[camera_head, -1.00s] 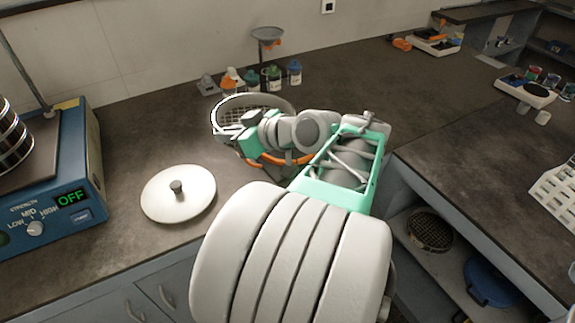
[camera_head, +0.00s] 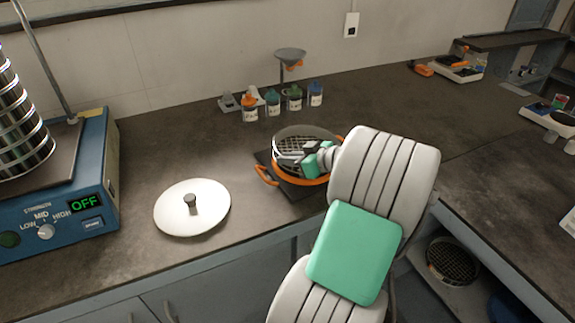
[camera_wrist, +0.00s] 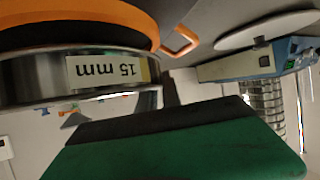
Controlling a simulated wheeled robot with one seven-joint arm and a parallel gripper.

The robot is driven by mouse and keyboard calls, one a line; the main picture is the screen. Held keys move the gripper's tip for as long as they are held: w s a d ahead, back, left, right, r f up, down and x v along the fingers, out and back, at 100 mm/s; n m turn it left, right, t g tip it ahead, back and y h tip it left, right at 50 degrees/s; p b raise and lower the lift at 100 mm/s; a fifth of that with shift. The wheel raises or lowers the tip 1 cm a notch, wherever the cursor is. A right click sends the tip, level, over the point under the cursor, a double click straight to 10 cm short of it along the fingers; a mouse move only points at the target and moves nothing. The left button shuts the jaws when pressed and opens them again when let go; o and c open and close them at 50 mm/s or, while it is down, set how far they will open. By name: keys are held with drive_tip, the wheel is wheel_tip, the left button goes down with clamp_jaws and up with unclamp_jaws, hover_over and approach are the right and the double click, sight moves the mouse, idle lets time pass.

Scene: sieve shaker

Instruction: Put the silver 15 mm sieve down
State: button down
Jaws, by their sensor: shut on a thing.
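The silver 15 mm sieve (camera_head: 292,134) has a mesh floor, and its label (camera_wrist: 100,72) shows upside down in the wrist view. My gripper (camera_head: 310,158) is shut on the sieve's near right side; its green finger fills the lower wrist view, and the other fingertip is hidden. The sieve sits over an orange ring-shaped piece with side handles (camera_head: 267,176), which also shows in the wrist view (camera_wrist: 110,18). The two look lined up and very close. I cannot tell whether they touch. The orange piece rests on a dark square base (camera_head: 300,191).
A white round lid (camera_head: 205,215) lies to the left. A blue shaker (camera_head: 100,170), reading OFF, carries a metal sieve stack (camera_head: 22,140). Several small bottles (camera_head: 272,103) and a funnel stand (camera_head: 290,58) are behind. Another sieve (camera_head: 452,262) sits on a lower shelf.

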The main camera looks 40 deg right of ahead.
wheel_tip(320, 180, down, 2)
drive_tip(key=shift+f, duration=0.1)
drive_tip(key=c, duration=1.5)
unclamp_jaws()
drive_tip(key=shift+a, duration=0.1)
drive_tip(key=shift+s, duration=0.1)
drive_tip(key=v, duration=1.2)
